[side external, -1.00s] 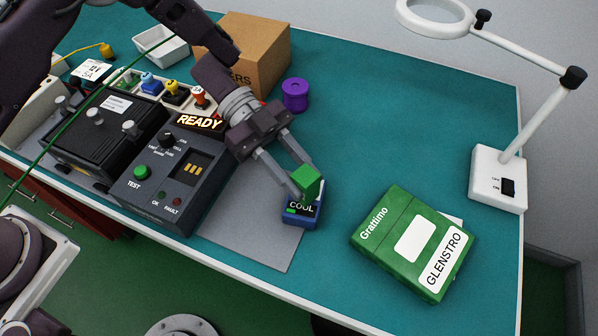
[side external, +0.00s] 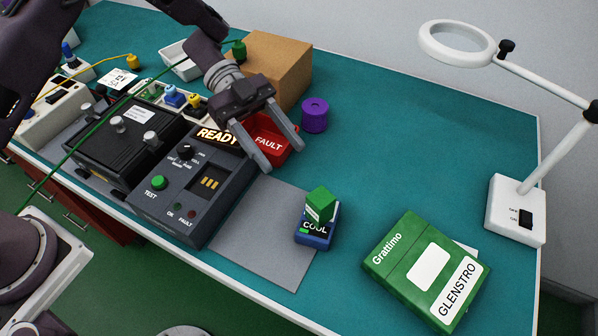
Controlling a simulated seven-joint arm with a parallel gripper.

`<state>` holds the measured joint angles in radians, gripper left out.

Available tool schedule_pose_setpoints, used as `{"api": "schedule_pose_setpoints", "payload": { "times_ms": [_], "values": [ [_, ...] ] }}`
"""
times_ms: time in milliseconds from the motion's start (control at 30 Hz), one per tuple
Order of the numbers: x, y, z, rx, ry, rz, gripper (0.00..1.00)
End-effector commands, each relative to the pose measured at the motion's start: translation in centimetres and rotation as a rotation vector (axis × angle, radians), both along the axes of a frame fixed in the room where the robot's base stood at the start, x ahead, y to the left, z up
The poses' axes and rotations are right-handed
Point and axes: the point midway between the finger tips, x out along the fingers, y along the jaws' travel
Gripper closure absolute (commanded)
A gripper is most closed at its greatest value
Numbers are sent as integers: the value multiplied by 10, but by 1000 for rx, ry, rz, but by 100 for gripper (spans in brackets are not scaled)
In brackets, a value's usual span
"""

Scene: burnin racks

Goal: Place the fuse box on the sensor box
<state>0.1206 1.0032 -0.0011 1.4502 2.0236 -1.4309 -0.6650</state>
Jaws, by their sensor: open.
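The small green box with a white label, which I take as the fuse box (side external: 319,204), rests on top of the small blue box with a "COOL" display, which I take as the sensor box (side external: 315,234). The green box sits turned at an angle to the blue one.
A dark tester reading READY (side external: 183,195) stands left of the grey mat (side external: 265,245). A red FAULT bin (side external: 268,142), purple spool (side external: 314,115) and cardboard box (side external: 277,58) are behind. A large green GLENSTRO box (side external: 425,268) and white magnifier lamp (side external: 515,210) stand right.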

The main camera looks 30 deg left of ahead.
Motion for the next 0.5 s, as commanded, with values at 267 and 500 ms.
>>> {"api": "schedule_pose_setpoints", "payload": {
  "times_ms": [267,500],
  "values": [
    [5,13,6,0,0,0,46],
    [50,-2,48,-7,-181,220,46]
  ]
}}
